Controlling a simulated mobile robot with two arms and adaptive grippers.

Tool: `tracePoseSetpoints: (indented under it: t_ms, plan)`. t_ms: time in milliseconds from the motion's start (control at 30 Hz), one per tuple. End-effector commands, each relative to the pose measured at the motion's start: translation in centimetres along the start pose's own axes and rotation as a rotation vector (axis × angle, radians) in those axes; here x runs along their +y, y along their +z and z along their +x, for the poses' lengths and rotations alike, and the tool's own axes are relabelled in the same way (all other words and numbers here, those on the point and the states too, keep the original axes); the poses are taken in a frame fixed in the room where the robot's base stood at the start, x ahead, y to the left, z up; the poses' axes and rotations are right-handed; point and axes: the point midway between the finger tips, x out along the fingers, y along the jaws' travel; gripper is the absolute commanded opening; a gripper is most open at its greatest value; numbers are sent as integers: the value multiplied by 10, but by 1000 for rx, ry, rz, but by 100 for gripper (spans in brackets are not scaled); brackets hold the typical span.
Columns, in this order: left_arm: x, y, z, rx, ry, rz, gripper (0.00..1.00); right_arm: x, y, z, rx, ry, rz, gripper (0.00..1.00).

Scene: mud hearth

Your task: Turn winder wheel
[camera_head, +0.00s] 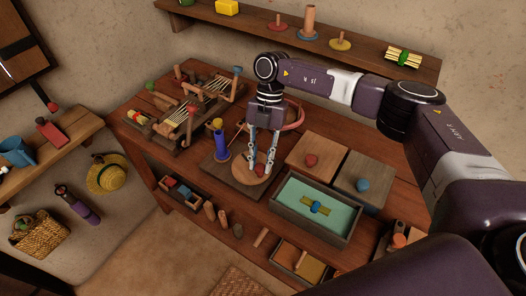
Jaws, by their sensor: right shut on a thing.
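The winder wheel (243,174), a light wooden disc, lies on a dark wooden board near the middle of the table. A blue spool (221,147) with a yellow top stands upright beside it on the left. My right gripper (261,168) comes down from above over the wheel's right part, its fingers shut on the red knob (260,171) there. The fingers hide part of the knob and of the wheel. My left gripper is not in view.
A framed green tray (352,222) with a blue and yellow piece stands right of the wheel. Wooden blocks with a red knob (312,160) and a blue knob (362,185) are behind it. Stringed wooden frames (218,85) fill the left. A shelf (350,58) runs along the wall.

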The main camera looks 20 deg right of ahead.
Motion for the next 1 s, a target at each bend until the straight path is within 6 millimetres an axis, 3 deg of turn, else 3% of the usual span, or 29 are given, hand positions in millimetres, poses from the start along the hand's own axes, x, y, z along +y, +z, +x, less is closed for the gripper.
tracePoseSetpoints:
  t_ms: [100, 500, 1000]
  plan:
    - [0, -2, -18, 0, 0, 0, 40, 1, -5, -4, -1, 44, 102, 0]
    - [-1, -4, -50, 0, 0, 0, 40, 10, -12, 0, -2, 155, 369, 0]
    - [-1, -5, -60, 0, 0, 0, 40, 13, -12, 4, -4, 200, 475, 0]
